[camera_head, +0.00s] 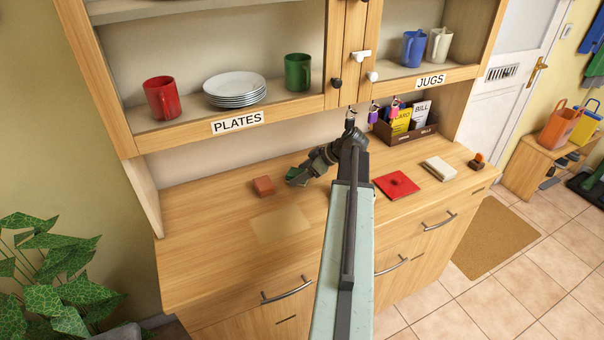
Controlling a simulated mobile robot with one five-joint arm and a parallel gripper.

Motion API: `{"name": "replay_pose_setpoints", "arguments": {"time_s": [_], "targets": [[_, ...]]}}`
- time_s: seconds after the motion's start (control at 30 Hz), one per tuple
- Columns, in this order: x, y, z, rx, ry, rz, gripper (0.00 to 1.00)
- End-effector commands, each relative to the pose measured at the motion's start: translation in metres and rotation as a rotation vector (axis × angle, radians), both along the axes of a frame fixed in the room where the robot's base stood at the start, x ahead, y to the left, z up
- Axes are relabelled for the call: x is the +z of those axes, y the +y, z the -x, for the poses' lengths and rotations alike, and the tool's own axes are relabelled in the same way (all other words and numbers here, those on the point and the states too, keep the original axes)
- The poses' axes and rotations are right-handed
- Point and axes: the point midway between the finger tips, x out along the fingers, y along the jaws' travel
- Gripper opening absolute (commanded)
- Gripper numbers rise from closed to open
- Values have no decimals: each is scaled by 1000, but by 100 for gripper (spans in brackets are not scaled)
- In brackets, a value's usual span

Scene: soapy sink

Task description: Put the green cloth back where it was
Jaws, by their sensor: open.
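A small dark green thing (296,177), likely the green cloth, is on or just above the wooden counter left of the middle. My gripper (304,170) reaches down to it from the right, with its jaws open right at it. The gripper partly covers it, and I cannot tell whether they touch. A paler square patch (280,224) shows on the bare counter in front of the green thing.
A reddish-brown block (264,186) lies just left of the green thing. A red square (396,185), a cream block (440,168) and a letter box (404,131) are to the right. The shelf labelled PLATES (237,122) overhangs the counter. The counter's front left is clear.

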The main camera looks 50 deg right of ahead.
Motion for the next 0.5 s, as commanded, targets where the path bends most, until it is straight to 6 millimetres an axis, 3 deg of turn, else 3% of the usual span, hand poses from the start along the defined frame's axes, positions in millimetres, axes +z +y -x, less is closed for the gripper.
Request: {"name": "replay_pose_setpoints", "arguments": {"time_s": [0.3,0.5], "targets": [[62,-21,49,-5,0,-1,71],[84,-31,72,-4,0,-1,71]]}}
